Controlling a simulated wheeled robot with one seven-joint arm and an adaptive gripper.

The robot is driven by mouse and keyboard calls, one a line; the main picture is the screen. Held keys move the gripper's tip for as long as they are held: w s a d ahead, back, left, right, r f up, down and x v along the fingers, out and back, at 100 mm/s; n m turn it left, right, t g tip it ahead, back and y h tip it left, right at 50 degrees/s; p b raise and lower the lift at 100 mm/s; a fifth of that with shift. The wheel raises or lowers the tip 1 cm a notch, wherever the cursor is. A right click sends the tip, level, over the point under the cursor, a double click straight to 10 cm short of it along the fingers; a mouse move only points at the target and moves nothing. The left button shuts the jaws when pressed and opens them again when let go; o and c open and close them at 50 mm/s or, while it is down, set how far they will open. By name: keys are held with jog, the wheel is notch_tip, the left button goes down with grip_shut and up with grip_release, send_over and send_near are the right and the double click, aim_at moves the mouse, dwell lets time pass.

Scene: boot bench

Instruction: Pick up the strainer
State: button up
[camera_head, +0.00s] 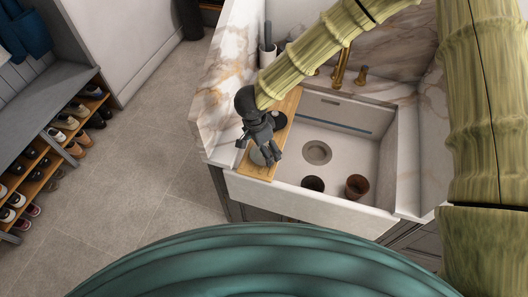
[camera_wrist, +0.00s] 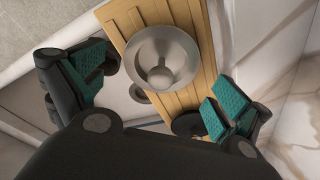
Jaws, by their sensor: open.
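A round, shiny grey metal piece with a central knob, which looks like the strainer (camera_wrist: 178,45), lies on the wooden board (camera_wrist: 120,18). In the head view the strainer (camera_head: 257,157) is partly hidden by my gripper (camera_head: 268,150). The board (camera_head: 260,172) lies across the left side of the white sink. My gripper is open and empty above the board. In the wrist view the fingers of my gripper (camera_wrist: 155,84) stand apart, one to each side of the strainer and nearer the camera. I see no contact with it.
A dark round object (camera_wrist: 187,124) lies on the board close to the right finger; it also shows in the head view (camera_head: 280,119). Two brown pots (camera_head: 313,183) (camera_head: 357,187) stand in the sink (camera_head: 345,150), near the drain (camera_head: 316,152). A brass tap (camera_head: 341,68) rises behind.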

jog(key=shift+w+d+f, duration=0.1)
jog(key=shift+f, duration=0.7)
jog(key=shift+w+d+f, duration=0.1)
jog(key=shift+f, duration=0.65)
jog(key=shift+c, duration=0.2)
jog(key=c, duration=0.9)
jog(key=shift+r, duration=0.1)
